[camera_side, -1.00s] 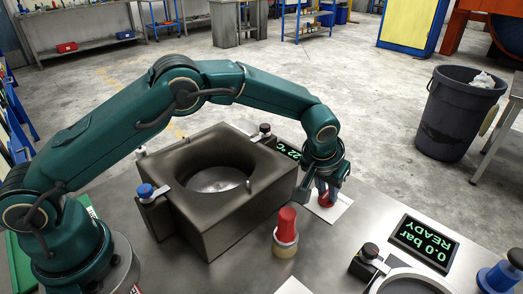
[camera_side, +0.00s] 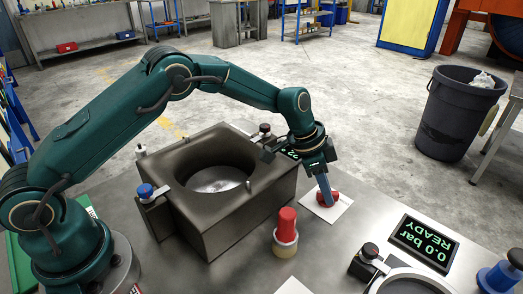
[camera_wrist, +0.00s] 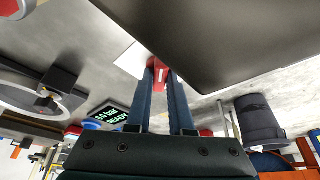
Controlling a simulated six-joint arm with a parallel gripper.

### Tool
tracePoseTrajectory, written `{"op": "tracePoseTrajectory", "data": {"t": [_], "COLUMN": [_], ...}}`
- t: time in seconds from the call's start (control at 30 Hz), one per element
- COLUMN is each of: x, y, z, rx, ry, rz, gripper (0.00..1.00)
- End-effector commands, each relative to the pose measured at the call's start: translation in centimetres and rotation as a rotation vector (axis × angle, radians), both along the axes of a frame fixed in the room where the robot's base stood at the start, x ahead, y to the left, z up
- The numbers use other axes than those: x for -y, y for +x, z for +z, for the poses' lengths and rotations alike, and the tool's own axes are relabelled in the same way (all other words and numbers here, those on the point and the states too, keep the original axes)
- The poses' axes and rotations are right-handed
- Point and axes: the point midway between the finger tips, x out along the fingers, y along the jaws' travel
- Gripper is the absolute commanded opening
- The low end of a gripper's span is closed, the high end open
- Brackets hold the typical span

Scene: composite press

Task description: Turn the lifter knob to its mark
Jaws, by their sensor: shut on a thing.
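A red knob (camera_side: 333,197) sits on a white plate (camera_side: 338,209) on the bench, right of the dark press block; I take it for the lifter knob. My gripper (camera_side: 326,200) comes down on it from the upper left, its blue-grey fingers leaning. In the wrist view, my gripper (camera_wrist: 160,72) is shut on the red knob (camera_wrist: 161,76), one finger on each side, with a pale line showing on the knob. The fingers hide part of the knob. I cannot make out the mark on the plate.
The dark press block (camera_side: 225,215) with a round well stands left of the knob. A red-topped cylinder (camera_side: 286,225) stands in front. A display reading 0.0 bar READY (camera_side: 423,244) lies to the right. Bare bench lies between the knob and the display.

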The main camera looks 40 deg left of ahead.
Motion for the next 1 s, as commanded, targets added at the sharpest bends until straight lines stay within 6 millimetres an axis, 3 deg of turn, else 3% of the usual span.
{"op": "tracePoseTrajectory", "data": {"t": [0.43,1.0], "x": [-0.21,-0.22], "y": [0.21,0.22], "z": [-0.1,-0.08], "rx": [0.001,-0.001], "ry": [0.002,0.004], "rz": [-0.37,-0.523], "gripper": [0.0,0.0]}}
